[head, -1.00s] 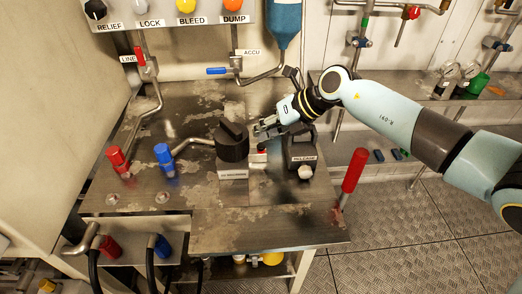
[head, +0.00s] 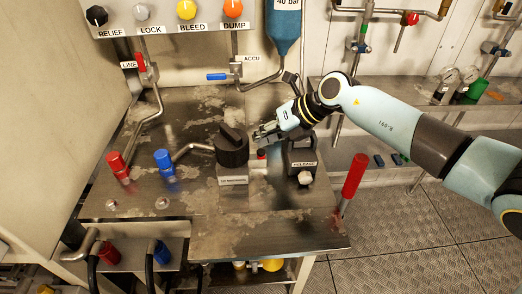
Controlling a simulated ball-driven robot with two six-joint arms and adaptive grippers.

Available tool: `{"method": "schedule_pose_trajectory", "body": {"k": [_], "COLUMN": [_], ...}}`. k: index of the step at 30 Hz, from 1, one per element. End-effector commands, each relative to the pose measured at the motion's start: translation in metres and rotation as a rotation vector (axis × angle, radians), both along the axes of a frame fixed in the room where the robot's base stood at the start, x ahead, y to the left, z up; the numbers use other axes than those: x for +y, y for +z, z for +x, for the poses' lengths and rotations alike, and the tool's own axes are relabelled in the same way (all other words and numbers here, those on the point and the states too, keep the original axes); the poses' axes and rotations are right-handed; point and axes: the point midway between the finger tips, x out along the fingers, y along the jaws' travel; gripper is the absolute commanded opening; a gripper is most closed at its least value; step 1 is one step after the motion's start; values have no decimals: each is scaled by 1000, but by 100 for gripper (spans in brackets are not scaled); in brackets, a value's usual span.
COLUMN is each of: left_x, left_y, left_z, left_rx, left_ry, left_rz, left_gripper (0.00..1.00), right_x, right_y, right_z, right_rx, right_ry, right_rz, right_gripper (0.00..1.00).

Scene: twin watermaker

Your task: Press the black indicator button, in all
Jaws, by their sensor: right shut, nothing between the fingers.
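A black round button (head: 97,15) sits at the far left of the upper panel, above the label RELIEF. To its right on the same panel are a grey button (head: 141,12) over LOCK, a yellow one (head: 186,9) over BLEED and an orange one (head: 233,8) over DUMP. My right gripper (head: 259,138) is shut and empty. It is over the metal bench, beside the black rotary knob (head: 232,148), well below and right of the black button. My left gripper is not in view.
The metal bench (head: 265,230) carries a red cap (head: 117,163), a blue cap (head: 164,160) and a black block (head: 301,155) labelled RELEASE. A red-handled lever (head: 354,176) rises at its right edge. A blue cylinder (head: 286,30) hangs right of the panel.

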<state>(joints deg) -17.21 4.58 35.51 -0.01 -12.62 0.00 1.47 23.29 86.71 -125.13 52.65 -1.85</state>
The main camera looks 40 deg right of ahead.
Motion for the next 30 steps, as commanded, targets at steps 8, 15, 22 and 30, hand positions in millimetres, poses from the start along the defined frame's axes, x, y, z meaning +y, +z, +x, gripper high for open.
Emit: {"method": "schedule_pose_trajectory", "body": {"k": [8,15,22,30], "left_x": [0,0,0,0], "left_y": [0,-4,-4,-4], "left_z": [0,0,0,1], "left_rx": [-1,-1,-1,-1], "left_ry": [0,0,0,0], "left_rz": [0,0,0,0], "left_gripper": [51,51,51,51], "right_x": [0,0,0,0], "right_y": [0,-7,-8,-9], "right_z": [0,0,0,0], "right_rx": [0,0,-1,0], "right_ry": [0,0,-1,0], "right_rz": [0,0,0,0], "right_gripper": [0,0,0,0]}}
